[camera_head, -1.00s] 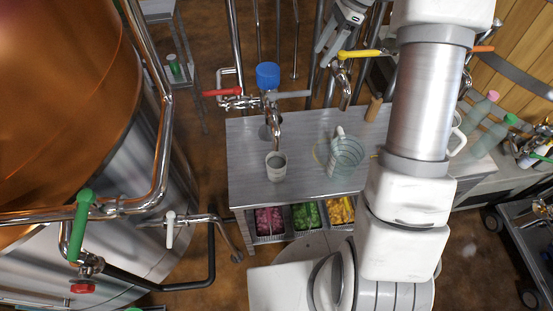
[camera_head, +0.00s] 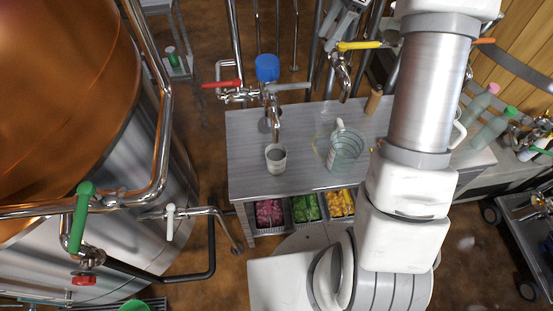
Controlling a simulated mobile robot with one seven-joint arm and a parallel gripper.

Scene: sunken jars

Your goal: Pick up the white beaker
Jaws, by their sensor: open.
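A small whitish beaker (camera_head: 276,166) with a grey inside stands upright on the grey worktop (camera_head: 245,135), left of its middle, below a steel tap. A clear, ribbed glass vessel (camera_head: 345,150) stands to its right, with a white object (camera_head: 340,125) at its rear rim; I cannot tell what that object is. My gripper (camera_head: 328,38) is at the top edge, behind and above the worktop, partly cut off. Its jaws are open and apart from the beaker, with nothing visible between them.
A tap with a blue top (camera_head: 267,68) and red handle (camera_head: 222,84) hangs over the worktop's rear. A yellow-handled tap (camera_head: 357,45) is near my gripper. A copper tank (camera_head: 60,100) fills the left. Bins with pink (camera_head: 269,212), green and yellow contents sit below the worktop.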

